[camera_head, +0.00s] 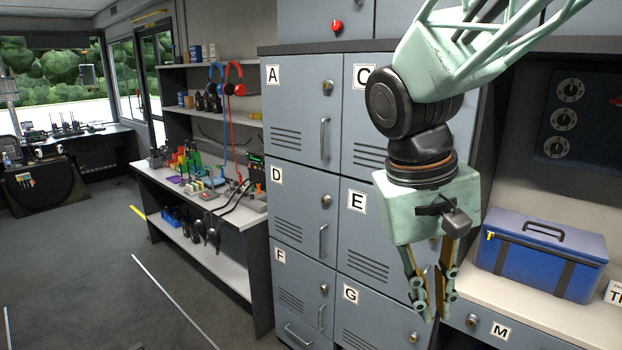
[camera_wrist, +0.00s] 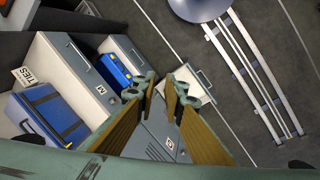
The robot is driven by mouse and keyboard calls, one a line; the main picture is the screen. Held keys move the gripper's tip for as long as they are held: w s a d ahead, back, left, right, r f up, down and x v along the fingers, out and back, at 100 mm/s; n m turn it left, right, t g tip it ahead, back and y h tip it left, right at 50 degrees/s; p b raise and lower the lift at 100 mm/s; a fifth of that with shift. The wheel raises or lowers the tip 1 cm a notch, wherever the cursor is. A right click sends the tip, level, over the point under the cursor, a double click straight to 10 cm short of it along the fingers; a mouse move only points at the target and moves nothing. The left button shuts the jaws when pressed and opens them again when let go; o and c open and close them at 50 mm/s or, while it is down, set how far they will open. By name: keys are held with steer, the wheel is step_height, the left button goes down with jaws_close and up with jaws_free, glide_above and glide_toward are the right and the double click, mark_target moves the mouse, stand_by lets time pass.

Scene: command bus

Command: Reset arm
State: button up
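My arm is mint green with black joints and hangs in front of the grey lockers in the head view. My gripper (camera_head: 433,308) points down in front of the lower lockers, left of the counter with the blue case. In the wrist view my gripper (camera_wrist: 166,88) shows two brown-padded fingers with a gap between their tips. Nothing is seen between them, so it is open and empty.
Grey lockers (camera_head: 300,205) with letter labels stand behind the arm. A blue case (camera_head: 540,254) sits on the right counter (camera_head: 560,318). A workbench (camera_head: 215,262) with radios and tools is at left. A stool-like item (camera_wrist: 200,8) and metal frame (camera_wrist: 250,75) show below. Floor (camera_head: 95,265) at left is mostly clear.

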steer(key=s+d+r+t+y, duration=0.1)
steer(key=s+r, duration=0.4)
steer(key=s, duration=1.1)
steer(key=shift+s+t+y, duration=0.15)
steer(key=shift+t+y, duration=0.75)
steer(key=shift+t, duration=0.4)
